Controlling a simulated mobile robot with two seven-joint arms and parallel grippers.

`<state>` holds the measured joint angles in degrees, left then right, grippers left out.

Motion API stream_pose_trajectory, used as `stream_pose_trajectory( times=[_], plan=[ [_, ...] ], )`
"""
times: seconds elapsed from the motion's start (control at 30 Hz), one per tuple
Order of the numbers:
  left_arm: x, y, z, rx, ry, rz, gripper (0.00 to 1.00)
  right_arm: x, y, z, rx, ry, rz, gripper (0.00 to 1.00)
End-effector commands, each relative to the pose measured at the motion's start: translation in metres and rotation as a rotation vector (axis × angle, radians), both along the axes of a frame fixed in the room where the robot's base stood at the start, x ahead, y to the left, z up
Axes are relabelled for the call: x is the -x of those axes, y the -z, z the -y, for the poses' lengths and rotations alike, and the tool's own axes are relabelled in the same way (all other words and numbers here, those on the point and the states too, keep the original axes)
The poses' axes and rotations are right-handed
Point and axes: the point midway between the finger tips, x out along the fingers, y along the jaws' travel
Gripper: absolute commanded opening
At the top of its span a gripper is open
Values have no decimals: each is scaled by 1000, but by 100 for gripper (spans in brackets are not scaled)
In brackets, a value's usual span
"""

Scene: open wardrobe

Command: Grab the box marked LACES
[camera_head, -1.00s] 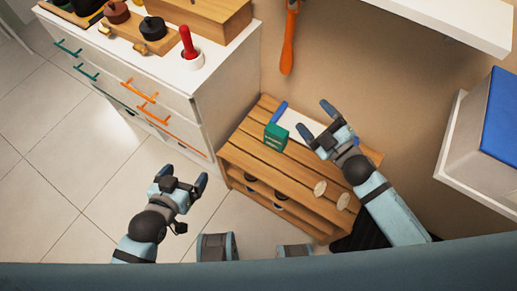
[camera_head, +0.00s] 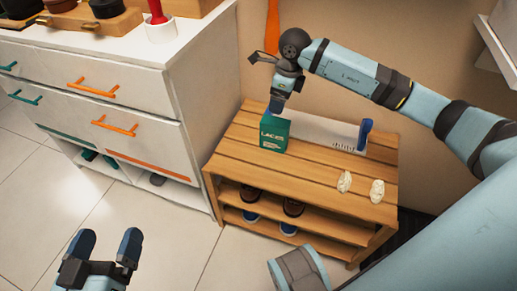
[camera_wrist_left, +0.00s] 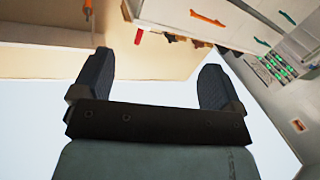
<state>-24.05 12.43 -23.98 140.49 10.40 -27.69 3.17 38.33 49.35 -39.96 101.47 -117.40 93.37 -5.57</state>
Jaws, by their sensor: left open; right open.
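The green box marked LACES (camera_head: 274,133) stands upright on the top of the wooden slatted rack (camera_head: 235,139), near its back left. My right gripper (camera_head: 277,106) points down at the box's top edge, with its fingertips at or just behind it. I cannot tell whether they touch the box, and the gap between its fingers is hard to see. My left gripper (camera_head: 104,243) is open and empty, low over the floor at the lower left. Its spread fingers also show in the left wrist view (camera_wrist_left: 152,65), with nothing between them.
Shoes (camera_head: 293,207) sit on the lower shelves. A white drawer cabinet (camera_head: 150,90) with orange handles stands left of the rack. Floor in front is clear.

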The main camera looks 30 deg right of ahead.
Motion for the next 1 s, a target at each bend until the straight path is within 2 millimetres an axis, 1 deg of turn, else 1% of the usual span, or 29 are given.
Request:
stream_pose_trajectory(
  times=[0.07,0.17,0.27,0.3,0.5,0.6,0.77,0.93,1.0],
  plan=[
    [1,3,1,2,4,1,92,-2,3,7,29,5,1,78],
    [1,7,1,-5,8,-11,92,-2,11,7,34,6,0,78],
    [1,15,1,-16,15,-30,92,-3,26,5,30,5,-1,78],
    [1,19,2,-23,20,-41,92,-4,34,4,29,6,-1,78],
    [-7,20,-3,-73,18,41,92,-8,74,1,28,6,0,78],
    [-10,17,-5,-92,15,71,92,-9,84,0,28,6,0,78],
    [-12,18,-7,-108,12,102,92,-10,95,-1,27,4,0,78],
    [-19,23,-11,-160,6,186,92,-13,122,-2,26,5,0,78],
    [-24,17,-13,-189,3,237,92,-14,131,-3,27,5,-1,78]
  ],
)
